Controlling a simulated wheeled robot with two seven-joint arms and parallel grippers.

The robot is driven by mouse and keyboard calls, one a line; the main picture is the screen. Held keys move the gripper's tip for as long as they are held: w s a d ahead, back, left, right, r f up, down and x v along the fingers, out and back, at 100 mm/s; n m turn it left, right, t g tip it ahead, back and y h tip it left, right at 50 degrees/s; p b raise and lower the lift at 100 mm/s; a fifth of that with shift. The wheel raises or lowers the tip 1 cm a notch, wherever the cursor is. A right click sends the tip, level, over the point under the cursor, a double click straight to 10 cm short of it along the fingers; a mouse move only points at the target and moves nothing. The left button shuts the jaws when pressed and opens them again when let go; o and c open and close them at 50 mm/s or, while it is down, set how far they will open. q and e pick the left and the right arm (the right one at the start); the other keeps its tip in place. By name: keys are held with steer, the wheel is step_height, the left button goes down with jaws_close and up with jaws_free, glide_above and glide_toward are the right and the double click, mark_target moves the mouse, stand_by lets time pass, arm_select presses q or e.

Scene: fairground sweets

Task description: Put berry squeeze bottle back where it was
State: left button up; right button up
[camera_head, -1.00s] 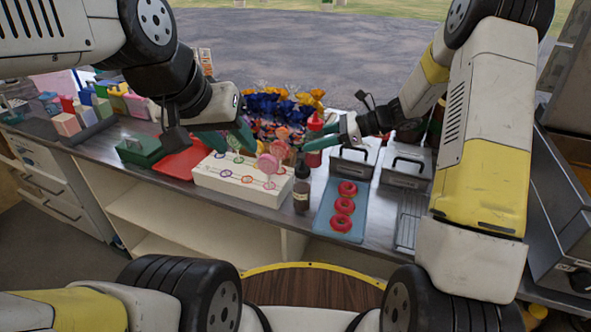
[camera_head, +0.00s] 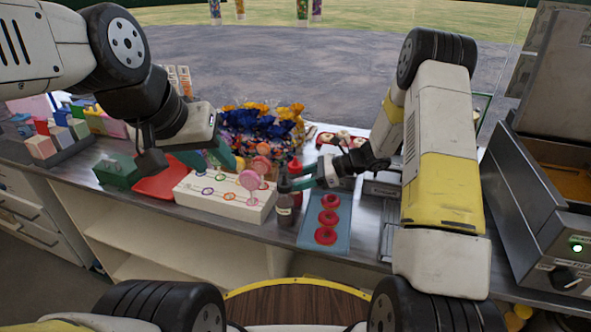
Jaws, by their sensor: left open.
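The red berry squeeze bottle (camera_head: 296,168) stands upright at the back of the counter, just behind a dark squeeze bottle (camera_head: 285,203). My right gripper (camera_head: 304,181) reaches in from the right with its green fingers at the red bottle's body, shut on it. The bottle's lower part is hidden by the fingers and the dark bottle, so I cannot tell whether its base touches the counter. My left gripper (camera_head: 228,157) is open and empty above the white lollipop stand (camera_head: 235,207).
A blue tray (camera_head: 312,238) with red ring doughnuts lies right of the dark bottle. Lollipops (camera_head: 250,180) rise from the stand close to both grippers. A red tray (camera_head: 158,187) and green box (camera_head: 117,172) sit left. Blue and yellow wrapped sweets (camera_head: 255,125) fill the back.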

steer(key=o, duration=0.9)
steer(key=shift+f, duration=0.1)
steer(key=shift+c, duration=0.2)
steer(key=shift+d+r, duration=0.3)
steer(key=w+v, duration=0.1)
steer(key=v, duration=1)
steer(key=s+a+r+n+h, duration=0.1)
steer(key=s+r+n+h, duration=0.4)
steer(key=s+r+n, duration=0.6)
steer(key=s+d+r+n+t+h, duration=0.2)
steer(key=s+r+n+h, duration=0.1)
steer(key=s, duration=0.5)
steer(key=s+d+r+n+t+h, duration=0.2)
steer(key=s+r+n, duration=0.3)
steer(key=s, duration=0.3)
steer(key=shift+d+r+t+h, duration=0.3)
steer(key=shift+r+t+h, duration=0.1)
steer(key=shift+t+h, duration=0.25)
